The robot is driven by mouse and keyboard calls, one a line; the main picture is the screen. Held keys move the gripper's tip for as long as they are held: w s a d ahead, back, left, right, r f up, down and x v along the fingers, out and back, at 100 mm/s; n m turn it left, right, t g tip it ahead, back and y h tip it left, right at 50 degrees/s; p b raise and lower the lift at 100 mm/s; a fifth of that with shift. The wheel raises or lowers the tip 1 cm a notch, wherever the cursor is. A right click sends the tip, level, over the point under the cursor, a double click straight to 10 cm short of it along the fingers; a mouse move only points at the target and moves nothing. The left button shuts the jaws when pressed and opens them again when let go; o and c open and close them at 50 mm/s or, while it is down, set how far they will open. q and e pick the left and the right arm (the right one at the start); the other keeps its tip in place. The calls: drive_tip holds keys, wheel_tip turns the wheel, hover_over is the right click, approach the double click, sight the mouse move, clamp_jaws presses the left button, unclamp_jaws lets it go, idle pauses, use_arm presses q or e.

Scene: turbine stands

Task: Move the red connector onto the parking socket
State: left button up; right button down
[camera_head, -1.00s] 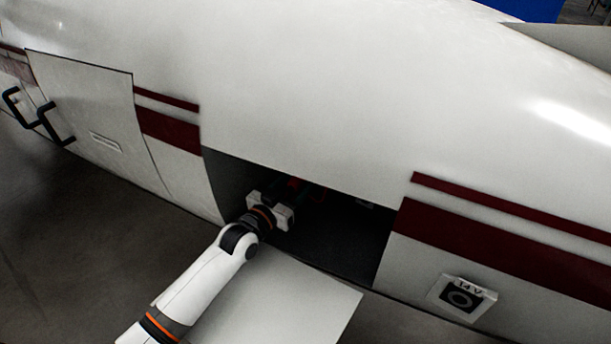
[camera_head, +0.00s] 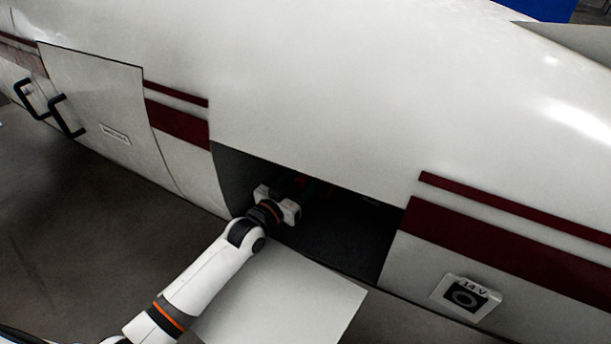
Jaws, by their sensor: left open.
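A red part (camera_head: 318,183), likely the red connector, shows dimly inside the dark open bay (camera_head: 340,235) in the white body. My left gripper (camera_head: 296,188) reaches into the bay in front of it. Its fingers are dark and mostly lost in shadow, and they are open. I cannot tell whether they touch the red part. A greenish part also shows faintly beside the red one. I cannot make out the parking socket inside the bay. My right gripper is not in view.
The lowered white hatch door (camera_head: 285,300) lies below the bay opening, under my left arm.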

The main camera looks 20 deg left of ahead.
sight(298, 183)
use_arm(q)
clamp_jaws()
idle(0.3)
drive_tip(key=shift+s+a+p, duration=0.25)
drive_tip(key=shift+s+p, duration=0.05)
drive_tip(key=shift+s, duration=0.2)
drive_tip(key=shift+p+v, duration=0.7)
drive_tip(key=shift+v, duration=0.4)
drive_tip(key=shift+s+a, duration=0.1)
drive_tip(key=shift+s, duration=0.25)
